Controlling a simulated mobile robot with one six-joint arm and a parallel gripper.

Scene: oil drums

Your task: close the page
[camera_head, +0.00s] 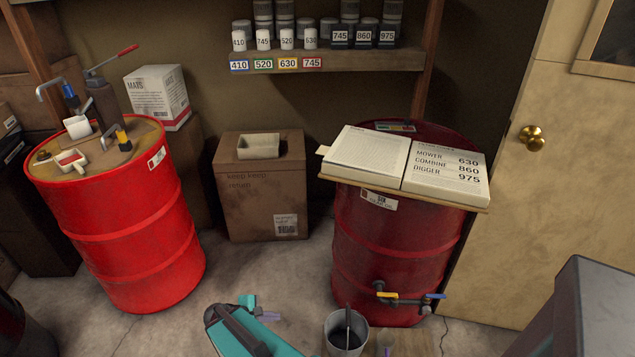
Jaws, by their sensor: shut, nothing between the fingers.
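An open book lies on a thin board (328,179) on top of the dark red drum (395,245) at right. Its left page (368,152) carries small print. Its right page (445,178) lists mower 630, combine 860 and digger 975. Both halves lie flat and look thick, with a seam between them. My teal arm reaches in from the bottom edge. My gripper (257,309) shows only in small part beyond the arm, low over the floor, left of the drum and well apart from the book. It is shut and empty.
A bright red drum (135,235) with a pump and tools stands at left. A carton (262,195) bearing a tray (259,146) is between the drums. A bucket (346,335) and drum taps (410,299) are at front. Numbered cans fill the shelf (340,60). A door (545,200) is at right.

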